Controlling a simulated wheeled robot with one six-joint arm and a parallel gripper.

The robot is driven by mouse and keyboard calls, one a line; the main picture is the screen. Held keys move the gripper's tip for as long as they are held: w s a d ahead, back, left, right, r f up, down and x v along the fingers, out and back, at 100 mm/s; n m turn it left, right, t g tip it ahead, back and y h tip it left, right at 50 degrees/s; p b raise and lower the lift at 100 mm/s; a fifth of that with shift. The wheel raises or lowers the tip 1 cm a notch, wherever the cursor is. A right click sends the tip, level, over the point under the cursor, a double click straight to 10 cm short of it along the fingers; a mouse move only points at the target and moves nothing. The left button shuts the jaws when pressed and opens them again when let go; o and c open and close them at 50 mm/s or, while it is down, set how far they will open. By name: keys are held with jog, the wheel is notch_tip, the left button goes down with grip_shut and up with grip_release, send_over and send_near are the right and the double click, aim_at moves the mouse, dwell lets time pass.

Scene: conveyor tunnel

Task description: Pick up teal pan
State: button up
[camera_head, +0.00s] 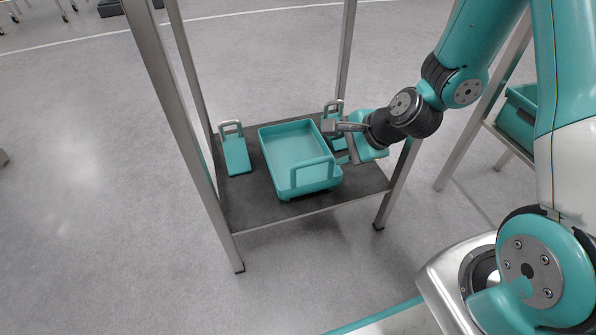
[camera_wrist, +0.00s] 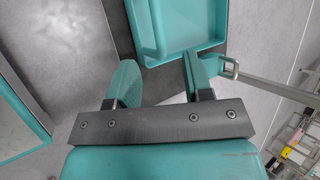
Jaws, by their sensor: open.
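The teal pan (camera_head: 292,148) is a rectangular open tray with upright walls and a raised loop handle at its near right end. It rests on the dark lower shelf of a metal frame and looks empty. My gripper (camera_head: 338,142) is at the right side of the pan, close to its rim. In the wrist view the pan (camera_wrist: 176,28) shows partly at the top, just beyond the fingertips. My gripper (camera_wrist: 158,64) is open there with nothing between its fingers. Whether a finger touches the rim I cannot tell.
A small teal piece with a loop handle (camera_head: 236,155) stands left of the pan on the shelf (camera_head: 262,208). A similar handle (camera_head: 334,107) shows behind my gripper. Metal posts (camera_head: 172,100) bound the shelf. Another teal container (camera_head: 516,116) is on a rack at right.

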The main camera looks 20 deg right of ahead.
aim_at(316, 161)
jog(key=b+x, duration=0.2)
jog(key=x, duration=0.5)
jog(key=shift+b, duration=0.4)
jog(key=b+x, duration=0.1)
jog(key=x, duration=0.1)
jog(key=b+x, duration=0.2)
jog(key=shift+s+f+b, duration=0.2)
jog(key=shift+f+b, duration=0.1)
jog(key=shift+f, duration=0.05)
jog(key=shift+w+a+f, duration=0.25)
jog(key=shift+w+f, duration=0.05)
jog(key=shift+w, duration=0.05)
jog(key=shift+r, duration=0.1)
grip_shut()
